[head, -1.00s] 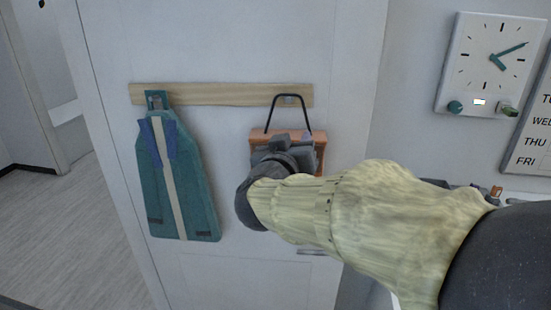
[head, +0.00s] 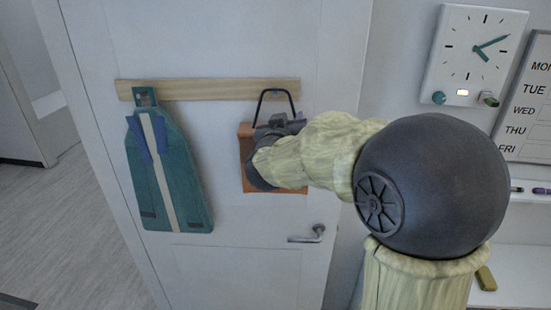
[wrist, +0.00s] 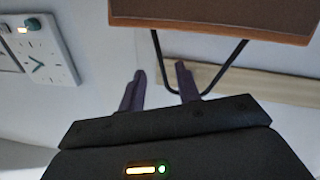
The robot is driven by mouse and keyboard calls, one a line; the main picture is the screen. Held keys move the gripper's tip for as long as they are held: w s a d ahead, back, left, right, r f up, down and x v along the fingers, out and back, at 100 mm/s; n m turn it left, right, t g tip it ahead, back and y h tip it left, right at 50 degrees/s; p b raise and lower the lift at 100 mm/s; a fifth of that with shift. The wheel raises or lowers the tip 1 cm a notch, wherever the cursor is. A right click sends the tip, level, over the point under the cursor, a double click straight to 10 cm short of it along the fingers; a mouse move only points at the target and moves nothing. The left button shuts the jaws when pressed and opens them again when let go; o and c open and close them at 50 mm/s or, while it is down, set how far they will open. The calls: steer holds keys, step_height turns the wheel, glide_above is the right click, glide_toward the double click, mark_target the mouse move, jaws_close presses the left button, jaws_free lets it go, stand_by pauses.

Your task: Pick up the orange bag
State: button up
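The orange bag (head: 247,165) hangs by its thin black strap (head: 262,100) from the wooden rail on the white door. My gripper (head: 282,122) is in front of the bag's top edge and the base of the strap, and my wrist hides part of the bag. In the wrist view the bag (wrist: 215,18) fills the top and its strap (wrist: 158,55) runs down to the rail. The two dark fingers of my gripper (wrist: 160,72) are apart. One leg of the strap shows between them in the picture, passing behind the right finger; whether it lies within their reach I cannot tell.
A teal coat-shaped item (head: 175,185) hangs left of the bag on the wooden rail (head: 205,90). A door handle (head: 308,235) is below right of the bag. A white clock (head: 478,55) and a weekday board (head: 530,110) are on the wall at right.

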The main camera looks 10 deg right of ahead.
mark_target(293, 112)
steer(key=p+x, duration=0.2)
steer(key=x, duration=0.2)
steer(key=shift+w, duration=0.3)
steer(key=shift+f, duration=0.1)
steer(key=shift+s, duration=0.1)
steer(key=shift+c, duration=0.4)
jaws_close()
stand_by(0.8)
